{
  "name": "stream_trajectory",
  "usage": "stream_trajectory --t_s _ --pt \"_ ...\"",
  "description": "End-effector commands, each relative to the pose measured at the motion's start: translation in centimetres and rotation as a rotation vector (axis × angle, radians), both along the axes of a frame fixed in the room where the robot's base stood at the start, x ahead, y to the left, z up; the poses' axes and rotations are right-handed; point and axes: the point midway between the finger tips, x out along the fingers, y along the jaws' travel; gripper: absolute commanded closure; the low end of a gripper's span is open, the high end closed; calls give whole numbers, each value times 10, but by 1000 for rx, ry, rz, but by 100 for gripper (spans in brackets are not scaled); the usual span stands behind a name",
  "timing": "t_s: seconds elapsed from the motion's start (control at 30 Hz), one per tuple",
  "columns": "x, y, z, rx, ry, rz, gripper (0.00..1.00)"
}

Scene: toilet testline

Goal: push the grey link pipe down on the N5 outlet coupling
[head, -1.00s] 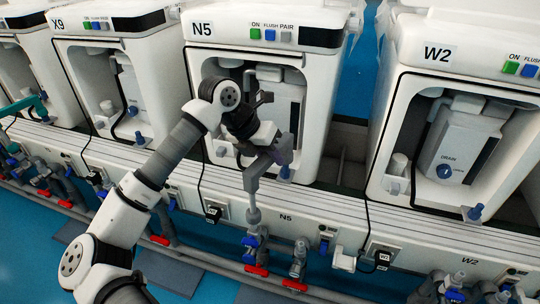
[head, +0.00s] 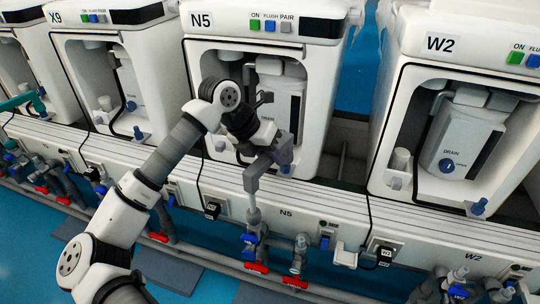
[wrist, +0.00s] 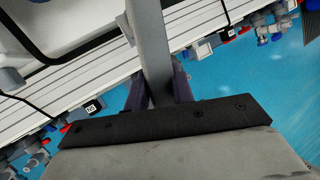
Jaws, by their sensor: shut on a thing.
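The grey link pipe (head: 254,188) is bent at the top and has a long leg pointing down. My gripper (head: 279,154) is shut on its upper part, in front of the N5 unit (head: 262,75). In the wrist view the pipe (wrist: 150,45) runs between the two purple fingers (wrist: 158,90). The pipe's lower end is at the N5 outlet coupling (head: 251,238), a grey and blue fitting below the white ledge. I cannot tell whether the pipe is seated on it or only just above it.
A second grey fitting (head: 300,250) stands just right of the coupling. A black plug (head: 212,210) and cable are to the left. Units X9 (head: 115,75) and W2 (head: 450,120) flank N5. The white ledge (head: 330,213) runs behind the pipe.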

Motion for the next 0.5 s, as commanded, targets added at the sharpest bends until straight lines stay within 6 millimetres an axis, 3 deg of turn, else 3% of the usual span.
stream_trajectory --t_s 0.4,0.43,0.5 --pt "0 0 -9 -1 -1 0 100" --pt "0 0 -9 -1 -1 0 75" --pt "0 0 -8 -1 -1 0 66"
